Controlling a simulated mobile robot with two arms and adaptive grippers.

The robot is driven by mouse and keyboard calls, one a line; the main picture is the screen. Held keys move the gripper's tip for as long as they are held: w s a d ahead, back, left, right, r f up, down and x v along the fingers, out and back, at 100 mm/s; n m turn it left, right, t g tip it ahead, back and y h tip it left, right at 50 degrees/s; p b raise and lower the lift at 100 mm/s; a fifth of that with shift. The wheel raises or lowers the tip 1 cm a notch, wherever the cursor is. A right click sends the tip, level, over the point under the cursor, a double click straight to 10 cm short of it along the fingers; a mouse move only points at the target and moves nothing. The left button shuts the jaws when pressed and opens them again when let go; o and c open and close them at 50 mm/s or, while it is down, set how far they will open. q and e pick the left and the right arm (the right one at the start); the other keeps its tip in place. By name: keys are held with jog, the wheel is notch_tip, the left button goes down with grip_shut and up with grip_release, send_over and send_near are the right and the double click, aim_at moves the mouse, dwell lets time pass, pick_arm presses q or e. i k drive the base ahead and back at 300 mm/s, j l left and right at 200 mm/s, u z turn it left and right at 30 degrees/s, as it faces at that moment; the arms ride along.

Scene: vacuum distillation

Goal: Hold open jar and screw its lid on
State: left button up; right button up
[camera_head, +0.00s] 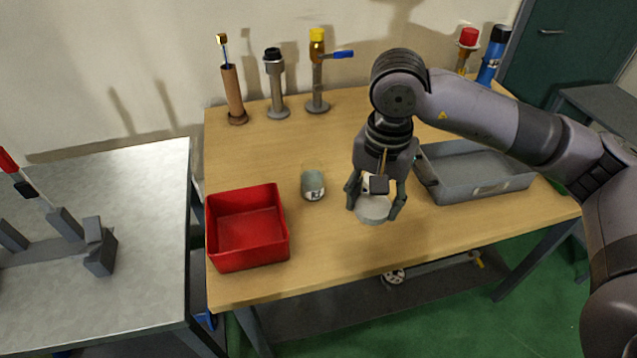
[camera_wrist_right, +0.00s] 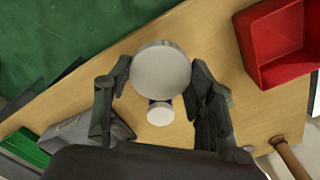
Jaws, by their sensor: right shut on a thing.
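My right gripper (camera_head: 375,210) is shut on a round, pale lid (camera_head: 372,211) at the middle right of the table, with its fingers on opposite sides. In the right wrist view, the lid (camera_wrist_right: 160,70) is a pale disc between the fingertips (camera_wrist_right: 163,84). A smaller pale disc (camera_wrist_right: 160,114) shows just below it; I cannot tell whether it is part of the lid. A small glass jar (camera_head: 313,183) with a pale label stands upright on the table, left of the gripper and apart from it. My left gripper is not in view.
A red bin (camera_head: 247,222) stands left of the jar, and a grey tray (camera_head: 475,170) lies right of the gripper. Several upright fittings line the wooden table's (camera_head: 330,260) back edge. A metal table (camera_head: 150,235) with grey blocks is at the left.

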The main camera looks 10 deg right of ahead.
aim_at(312, 173)
jog(key=l+u, duration=0.4)
jog(key=l, duration=0.6)
jog(key=l+u, duration=0.4)
jog(key=l, duration=0.6)
jog(key=k, duration=0.05)
